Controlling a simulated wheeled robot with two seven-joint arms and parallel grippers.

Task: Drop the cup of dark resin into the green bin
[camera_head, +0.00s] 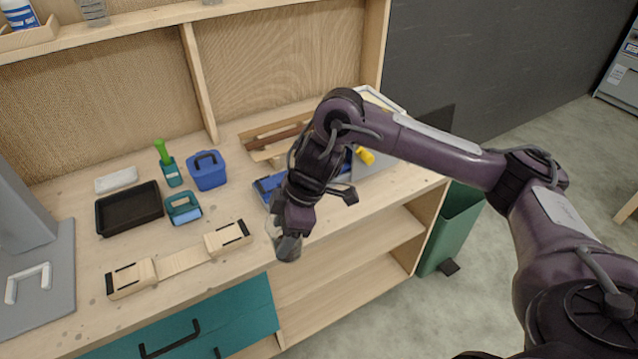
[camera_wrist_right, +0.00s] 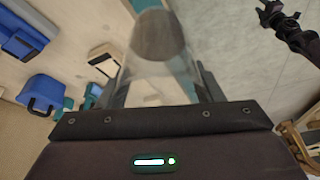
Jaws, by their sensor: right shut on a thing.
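The cup of dark resin (camera_head: 287,247) is a clear cup with dark grey-brown contents. My right gripper (camera_head: 289,232) is shut on it, holding it at the front edge of the workbench, in front of the open shelves. In the right wrist view the cup (camera_wrist_right: 158,45) sits between the two fingers (camera_wrist_right: 163,85), its dark contents at the far end. My left gripper is not in view.
On the bench (camera_head: 75,250) are a black tray (camera_head: 129,209), a blue box (camera_head: 207,171), a wooden clamp-like form (camera_head: 180,261) and a blue tray (camera_head: 268,187). The bench's right end post (camera_head: 428,225) stands between the cup and the bin. Floor right of the bin is mostly clear.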

